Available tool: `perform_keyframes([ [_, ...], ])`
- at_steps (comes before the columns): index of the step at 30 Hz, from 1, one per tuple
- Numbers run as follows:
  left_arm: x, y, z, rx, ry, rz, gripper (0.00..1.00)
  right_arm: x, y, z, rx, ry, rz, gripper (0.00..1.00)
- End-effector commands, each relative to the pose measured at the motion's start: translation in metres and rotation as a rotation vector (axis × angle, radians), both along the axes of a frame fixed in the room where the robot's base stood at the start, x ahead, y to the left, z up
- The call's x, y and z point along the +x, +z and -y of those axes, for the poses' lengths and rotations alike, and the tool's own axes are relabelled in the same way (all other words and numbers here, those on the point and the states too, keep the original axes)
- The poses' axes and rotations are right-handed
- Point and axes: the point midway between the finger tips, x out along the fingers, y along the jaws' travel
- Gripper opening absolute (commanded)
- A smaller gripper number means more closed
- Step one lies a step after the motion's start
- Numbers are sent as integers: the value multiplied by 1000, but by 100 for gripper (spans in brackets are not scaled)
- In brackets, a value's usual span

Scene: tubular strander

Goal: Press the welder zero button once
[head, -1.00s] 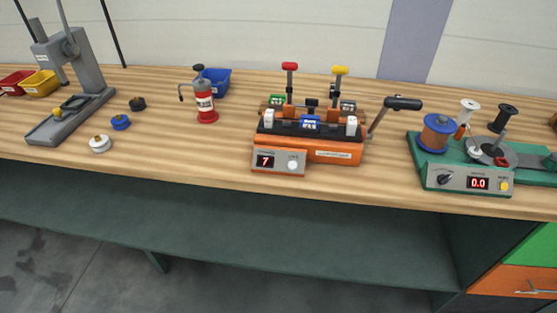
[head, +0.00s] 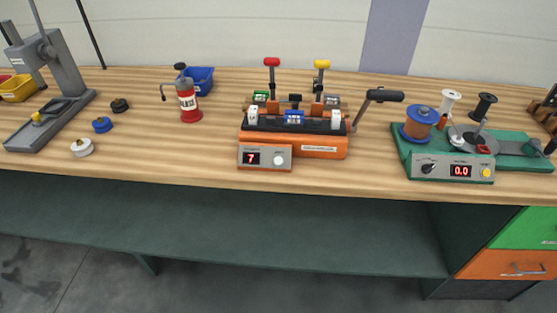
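The orange welder (head: 318,146) stands mid-bench, with a red-knobbed lever and a yellow-knobbed lever upright at its back and a black-handled lever at its right. A small panel on its front left has a display (head: 251,158) reading 7. Beside the display is a round white button (head: 279,160). Any label on the button is too small to read. A green machine (head: 450,168) to the right has its own panel with a display reading 0.0, a black knob and a yellow button (head: 486,173). Neither of my grippers is in view.
Black, blue and white round pieces (head: 102,125) lie farther left, near a grey press (head: 70,77). The bench (head: 205,150) is clear in front of the bottle.

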Motion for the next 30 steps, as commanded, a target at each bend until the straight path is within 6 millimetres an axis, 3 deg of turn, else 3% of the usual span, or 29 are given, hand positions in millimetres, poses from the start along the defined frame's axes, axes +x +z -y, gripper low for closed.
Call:
perform_keyframes([
  [1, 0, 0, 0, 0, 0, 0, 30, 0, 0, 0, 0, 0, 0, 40],
  [8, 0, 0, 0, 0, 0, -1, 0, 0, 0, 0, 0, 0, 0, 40],
  [30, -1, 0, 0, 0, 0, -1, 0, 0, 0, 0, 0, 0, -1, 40],
])
